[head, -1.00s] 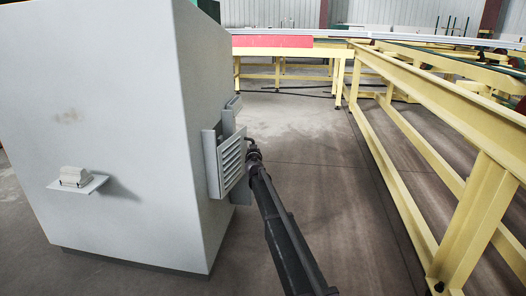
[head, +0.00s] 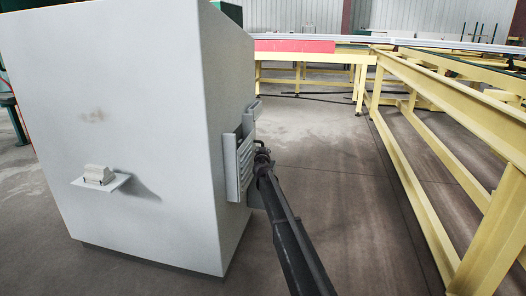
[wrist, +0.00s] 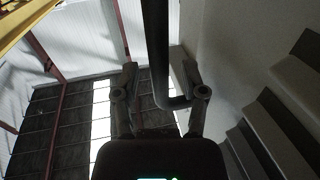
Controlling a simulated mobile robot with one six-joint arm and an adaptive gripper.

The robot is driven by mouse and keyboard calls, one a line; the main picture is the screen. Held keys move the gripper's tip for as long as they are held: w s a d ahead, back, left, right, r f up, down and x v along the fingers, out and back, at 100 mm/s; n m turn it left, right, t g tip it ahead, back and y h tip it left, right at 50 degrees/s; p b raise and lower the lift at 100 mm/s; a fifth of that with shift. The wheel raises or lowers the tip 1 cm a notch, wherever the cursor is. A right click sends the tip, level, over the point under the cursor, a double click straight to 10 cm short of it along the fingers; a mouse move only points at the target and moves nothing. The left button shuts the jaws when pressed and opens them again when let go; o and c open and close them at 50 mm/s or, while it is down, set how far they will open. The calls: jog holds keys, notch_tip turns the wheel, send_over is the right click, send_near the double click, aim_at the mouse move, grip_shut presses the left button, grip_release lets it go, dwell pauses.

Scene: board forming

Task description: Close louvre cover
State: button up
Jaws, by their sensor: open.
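The louvre cover (head: 245,165) is a grey slatted panel on the side of a pale grey cabinet (head: 140,130). It stands at an angle out from the side, partly open. Its slats also show large at the right in the wrist view (wrist: 270,140). My gripper (head: 261,155) is at the cover's outer side, small and dark in the head view. In the wrist view my gripper (wrist: 158,80) is open, its two fingers on either side of a dark bent bar (wrist: 157,45), seemingly the cover's handle. I cannot tell whether either finger touches it.
A small white fitting on a shelf (head: 99,179) sticks out from the cabinet's front face. Yellow steel frames (head: 440,175) run along the right, and a yellow table with a red panel (head: 295,46) stands behind. The concrete floor between is clear.

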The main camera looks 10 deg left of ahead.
jog(key=shift+s, duration=0.1)
jog(key=s+d, duration=0.2)
jog(key=s, duration=0.9)
jog(key=shift+s, duration=0.35)
jog(key=shift+d, duration=0.1)
jog(key=s+d+m+g+h+p, duration=0.25)
jog(key=s+d+h, duration=0.2)
jog(key=d, duration=0.75)
jog(key=s+d+m+g+h+p, duration=0.25)
jog(key=s+d, duration=0.25)
jog(key=d, duration=0.7)
jog(key=s+d+f+g+h+p, duration=0.1)
jog(key=s+d+f+g+p, duration=0.35)
jog(key=s+d, duration=0.7)
jog(key=s+d+n+g+y+p, duration=0.25)
jog(key=s+g+y+p, duration=0.4)
jog(key=s, duration=1.75)
notch_tip(320, 180, up, 38)
jog(key=g+h+p, duration=0.1)
jog(key=p, duration=3.4)
jog(key=shift+w+a+f+g+h+p, duration=0.2)
jog(key=shift+a+g+h+p, duration=0.15)
jog(key=shift+a+g+p, duration=0.05)
